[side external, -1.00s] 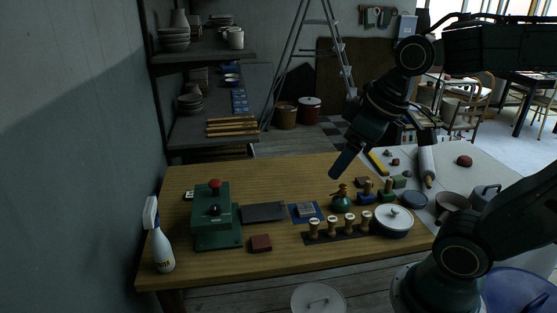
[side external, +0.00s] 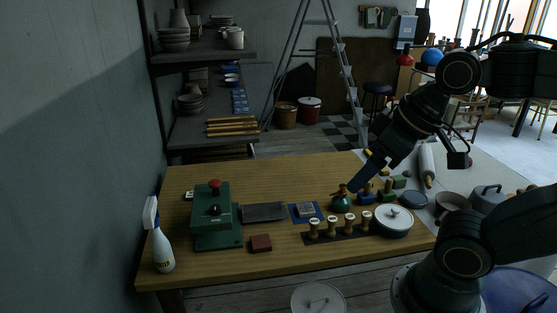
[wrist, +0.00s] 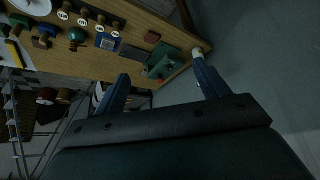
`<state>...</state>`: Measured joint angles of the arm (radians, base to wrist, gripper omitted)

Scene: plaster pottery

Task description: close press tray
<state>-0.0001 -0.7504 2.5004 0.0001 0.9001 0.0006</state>
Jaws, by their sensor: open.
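The green press (side external: 212,222) with a red knob on top stands on the left part of the wooden table. Its flat dark grey tray (side external: 264,212) sticks out from its right side, lying low over the table. In the wrist view the press (wrist: 164,62) and the tray (wrist: 133,53) show far off, beyond my fingers. My gripper (side external: 357,186) is in the air over the right part of the table, well right of the tray and apart from it. The wrist view shows my gripper (wrist: 160,66) open, with nothing between its two blue fingers.
A blue mat (side external: 306,219) with a grey block lies just right of the tray. A dark red block (side external: 261,243) sits in front of it. A spray bottle (side external: 162,248) stands front left.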

